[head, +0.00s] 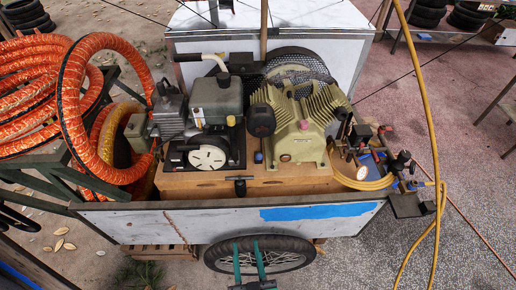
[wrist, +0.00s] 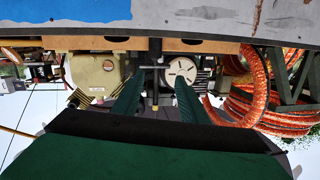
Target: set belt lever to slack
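A small black T-shaped lever (head: 239,186) is on the front edge of the wooden base, below the engine and compressor; I take it to be the belt lever. Its slack and tight marks cannot be read. In the wrist view, which looks upside down, a dark stem with a crossbar (wrist: 153,66) shows between my fingers. My gripper (head: 247,246) has two green fingers, spread apart and empty, in front of the cart's wheel and below the lever in the head view. The gripper also shows in the wrist view (wrist: 158,84).
The cart's front side panel (head: 200,221) with blue tape stands between my gripper and the machinery. The engine (head: 215,105) and ribbed compressor (head: 298,120) sit behind the lever. Orange hose (head: 88,110) is coiled at left, and a yellow hose (head: 433,120) hangs at right.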

